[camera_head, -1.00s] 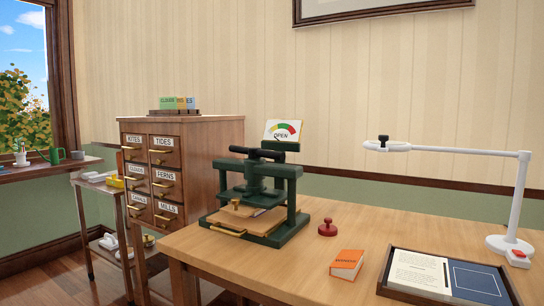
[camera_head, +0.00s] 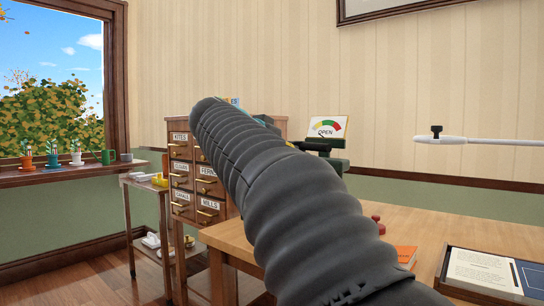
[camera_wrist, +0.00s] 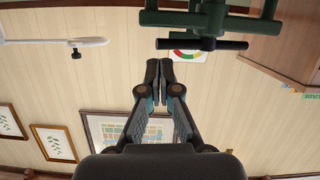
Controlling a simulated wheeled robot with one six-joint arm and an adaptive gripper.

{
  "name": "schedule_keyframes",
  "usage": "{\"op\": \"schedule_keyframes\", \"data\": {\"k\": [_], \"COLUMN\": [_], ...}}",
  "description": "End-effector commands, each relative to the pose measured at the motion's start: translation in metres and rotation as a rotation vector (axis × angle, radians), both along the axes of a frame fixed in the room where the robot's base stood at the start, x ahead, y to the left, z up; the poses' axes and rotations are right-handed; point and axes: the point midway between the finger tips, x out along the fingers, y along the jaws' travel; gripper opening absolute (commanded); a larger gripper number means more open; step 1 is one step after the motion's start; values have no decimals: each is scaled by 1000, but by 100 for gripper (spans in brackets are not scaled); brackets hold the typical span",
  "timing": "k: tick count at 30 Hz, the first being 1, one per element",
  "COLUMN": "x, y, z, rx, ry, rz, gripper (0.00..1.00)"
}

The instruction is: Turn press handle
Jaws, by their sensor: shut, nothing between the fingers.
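The dark green press is mostly hidden behind my arm in the head view; part of its top frame (camera_head: 338,163) and a stretch of its dark handle (camera_head: 318,145) show to the right of my arm. In the wrist view, which is upside down, the press frame (camera_wrist: 210,22) is at the top and the handle bar (camera_wrist: 203,44) lies across below it. My gripper (camera_wrist: 158,66) is shut and empty. Its fingertips appear just below the handle's left end in that picture, apart from it. A card with a coloured dial (camera_head: 326,127) behind the press reads OPEN.
A drawer cabinet (camera_head: 184,170) stands left of the table (camera_head: 420,224). An orange book (camera_head: 401,257), a red stamp (camera_head: 378,223) and a tray (camera_head: 452,282) are on the table. A white lamp arm (camera_head: 485,141) reaches over the right side.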

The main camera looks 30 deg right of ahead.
Motion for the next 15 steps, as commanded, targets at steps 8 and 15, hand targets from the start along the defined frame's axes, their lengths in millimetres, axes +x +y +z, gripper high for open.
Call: {"op": "schedule_keyframes", "data": {"k": [8, 15], "x": [10, 20], "y": [-17, -51], "z": [24, 17], "rx": [-57, -55], "ry": [-106, -105], "rz": [-82, -85], "gripper": [0, 0]}}
